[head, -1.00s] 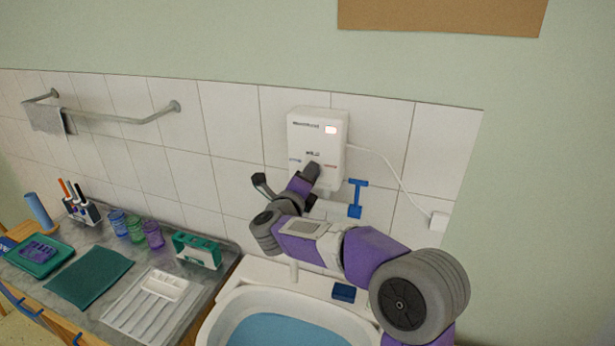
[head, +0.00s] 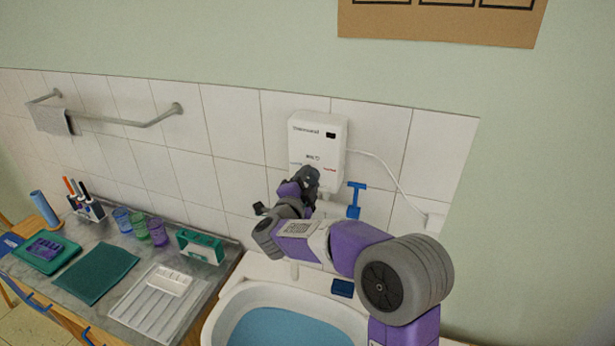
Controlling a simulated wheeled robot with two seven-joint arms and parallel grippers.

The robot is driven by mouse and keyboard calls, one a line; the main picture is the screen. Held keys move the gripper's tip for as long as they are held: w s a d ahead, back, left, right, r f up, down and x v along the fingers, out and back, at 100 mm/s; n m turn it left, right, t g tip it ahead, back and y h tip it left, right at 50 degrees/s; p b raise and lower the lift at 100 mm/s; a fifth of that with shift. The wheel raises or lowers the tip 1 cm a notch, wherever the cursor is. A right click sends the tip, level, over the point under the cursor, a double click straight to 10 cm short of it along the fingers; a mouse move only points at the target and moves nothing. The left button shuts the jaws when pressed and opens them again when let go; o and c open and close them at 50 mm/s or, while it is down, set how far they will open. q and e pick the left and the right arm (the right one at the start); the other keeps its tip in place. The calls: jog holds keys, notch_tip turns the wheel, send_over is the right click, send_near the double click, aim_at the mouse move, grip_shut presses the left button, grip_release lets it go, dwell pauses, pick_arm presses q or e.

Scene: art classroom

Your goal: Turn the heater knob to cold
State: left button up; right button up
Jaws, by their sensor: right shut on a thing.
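The white heater (head: 319,137) hangs on the tiled wall above the sink. Its small display (head: 330,135) is dark. Blue and red marks show low on its front. My right gripper (head: 309,176) is at the lower front of the heater, shut on the knob. The knob itself is hidden behind the gripper, so its pointing direction cannot be seen. My left gripper is not in view.
A white sink (head: 233,311) with blue water stands below. A blue squeegee (head: 356,200) hangs right of the heater, near its white cable (head: 385,172). The counter at left holds jars, a green cloth (head: 96,272) and a white drying tray (head: 150,312).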

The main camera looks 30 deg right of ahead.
jog(key=shift+n+p, duration=0.3)
jog(key=shift+n, duration=0.3)
jog(key=o, duration=1.1)
jog(key=shift+c, duration=0.2)
jog(key=b+v, duration=0.1)
jog(key=v, duration=0.6)
jog(key=shift+s+a, duration=0.2)
jog(key=shift+s, duration=0.05)
